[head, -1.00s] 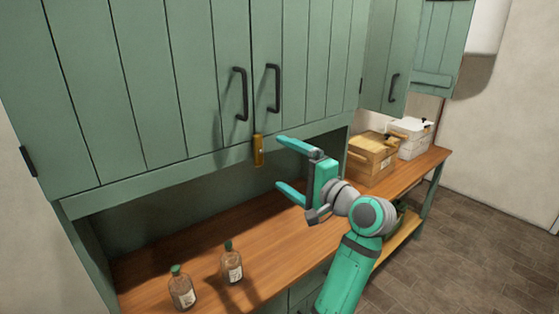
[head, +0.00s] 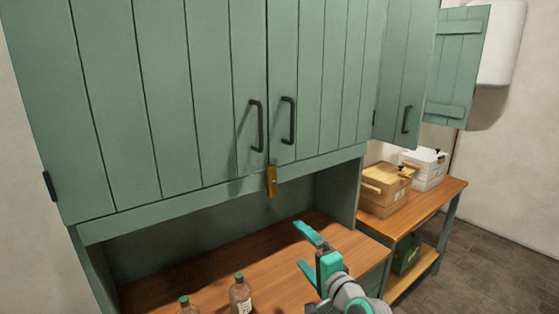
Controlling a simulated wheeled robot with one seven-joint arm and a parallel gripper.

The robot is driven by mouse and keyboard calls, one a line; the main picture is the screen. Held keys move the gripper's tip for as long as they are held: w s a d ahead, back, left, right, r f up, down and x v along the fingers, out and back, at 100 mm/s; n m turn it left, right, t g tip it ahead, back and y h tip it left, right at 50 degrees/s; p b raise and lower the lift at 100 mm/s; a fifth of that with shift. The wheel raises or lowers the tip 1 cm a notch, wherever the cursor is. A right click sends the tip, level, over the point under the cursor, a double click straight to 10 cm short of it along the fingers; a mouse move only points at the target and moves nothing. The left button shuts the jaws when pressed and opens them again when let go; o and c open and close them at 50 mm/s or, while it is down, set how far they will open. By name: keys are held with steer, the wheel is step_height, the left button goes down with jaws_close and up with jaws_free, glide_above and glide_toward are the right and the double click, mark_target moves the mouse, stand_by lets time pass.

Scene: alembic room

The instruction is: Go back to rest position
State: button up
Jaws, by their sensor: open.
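My gripper (head: 308,253) is teal and grey and shows low in the head view, right of the middle. Its two fingers are apart with nothing between them. It is over the wooden counter (head: 210,275), below the green cabinet doors (head: 190,90). The arm behind it runs out of the bottom edge, so most of it is hidden.
Two bottles (head: 241,294) with green caps stand on the counter to the left; one is mostly cut off. A brass latch (head: 271,181) hangs under the cabinet doors. A wooden box (head: 383,192) and a white box (head: 426,168) sit on the right-hand table.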

steer(key=s+f+h, duration=0.2)
steer(key=s+f, duration=0.2)
steer(key=f, duration=0.4)
steer(key=s+f+n+h, duration=0.1)
steer(key=s+f+h, duration=0.1)
steer(key=s+f, duration=0.45)
steer(key=s+f+h, duration=0.1)
steer(key=s+f, duration=0.2)
steer(key=f, duration=0.6)
steer(key=s+a+f+n+h, duration=0.15)
steer(key=s+f, duration=0.25)
steer(key=s, duration=0.4)
steer(key=s+f+n+h, duration=0.15)
steer(key=s+f, duration=0.25)
steer(key=s, duration=0.4)
steer(key=s+a+r+n, duration=0.2)
steer(key=s, duration=0.5)
steer(key=s+a+r+n, duration=0.1)
steer(key=s+r+n, duration=0.1)
steer(key=s, duration=0.6)
steer(key=s+a+r+n+y, duration=0.1)
steer(key=s+a+r+n, duration=0.1)
steer(key=s+n, duration=0.2)
steer(key=shift+a+v, duration=0.3)
steer(key=shift+v, duration=1.4)
steer(key=shift+f, duration=0.15)
